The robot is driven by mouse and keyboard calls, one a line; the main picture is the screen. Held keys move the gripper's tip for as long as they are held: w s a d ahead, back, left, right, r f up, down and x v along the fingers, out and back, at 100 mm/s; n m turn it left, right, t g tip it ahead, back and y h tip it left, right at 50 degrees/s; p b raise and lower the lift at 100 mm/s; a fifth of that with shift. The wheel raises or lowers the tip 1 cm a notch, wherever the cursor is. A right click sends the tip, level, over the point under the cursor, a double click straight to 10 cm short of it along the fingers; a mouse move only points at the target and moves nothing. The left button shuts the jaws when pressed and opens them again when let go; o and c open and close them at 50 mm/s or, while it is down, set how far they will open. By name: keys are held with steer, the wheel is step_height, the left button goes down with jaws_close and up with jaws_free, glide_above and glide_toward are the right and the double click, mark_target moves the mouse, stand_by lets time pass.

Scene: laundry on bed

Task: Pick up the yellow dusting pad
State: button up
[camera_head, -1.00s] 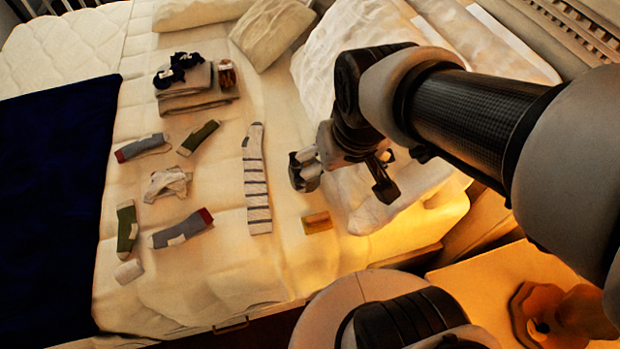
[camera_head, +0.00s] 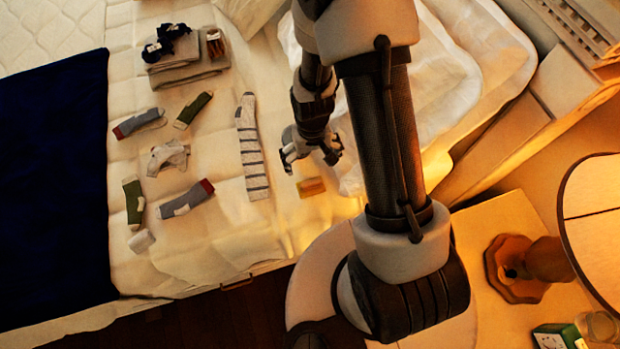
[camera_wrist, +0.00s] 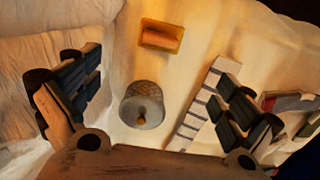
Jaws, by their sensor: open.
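The yellow dusting pad (camera_head: 311,187) is a small yellow-orange block lying flat on the bed, right of the long striped sock. In the wrist view the pad (camera_wrist: 161,36) shows at the top, beyond the fingers and slightly left of centre. My gripper (camera_head: 311,160) is open and empty, just above the pad in the head picture and apart from it. In the wrist view the two fingers of my gripper (camera_wrist: 158,100) are spread wide. A grey, textured round thing with a small knob (camera_wrist: 142,105) shows between them; I cannot make it out in the head view.
A striped sock (camera_head: 251,147) lies left of the pad, with several smaller socks farther left. Folded grey cloths (camera_head: 188,70) and a dark blue blanket (camera_head: 50,190) lie beyond. White bedding (camera_head: 440,95) is to the right. A nightstand (camera_head: 465,215) bears a wooden lamp base (camera_head: 515,270).

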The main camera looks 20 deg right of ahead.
mark_target(311, 182)
step_height(311, 182, down, 11)
steer(key=b, duration=0.3)
step_height(311, 182, down, 5)
steer(key=b, duration=0.3)
steer(key=shift+f, duration=0.1)
steer(key=shift+c, duration=0.2)
steer(key=c, duration=1.2)
step_height(311, 182, up, 20)
steer(key=p, duration=0.6)
steer(key=shift+p, duration=0.35)
